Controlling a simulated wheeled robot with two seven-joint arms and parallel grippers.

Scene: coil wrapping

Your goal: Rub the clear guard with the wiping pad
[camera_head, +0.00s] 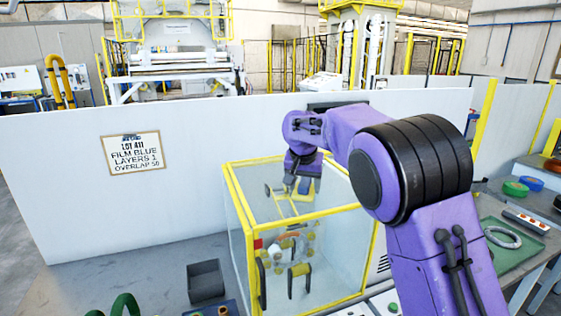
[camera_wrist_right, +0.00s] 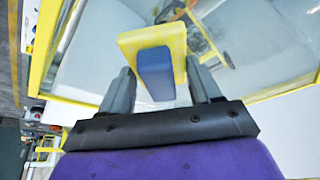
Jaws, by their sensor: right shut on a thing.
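The clear guard (camera_head: 335,245) is a see-through box with a yellow frame, standing on the bench in the middle of the head view. My right gripper (camera_head: 290,187) is over its top panel, pointing down. It is shut on the blue handle of the wiping pad (camera_wrist_right: 178,42). The pad's yellow part lies at or just above the clear top; whether it touches cannot be told. The clear panel (camera_wrist_right: 265,50) and its yellow edge also show in the right wrist view. My left gripper is not in view.
A white partition (camera_head: 75,205) with a paper sign (camera_head: 133,153) stands behind the guard. A dark open bin (camera_head: 205,282) is left of it. A green tray (camera_head: 510,245) holding a grey ring (camera_head: 502,237) and coloured rolls (camera_head: 530,183) lie at the right.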

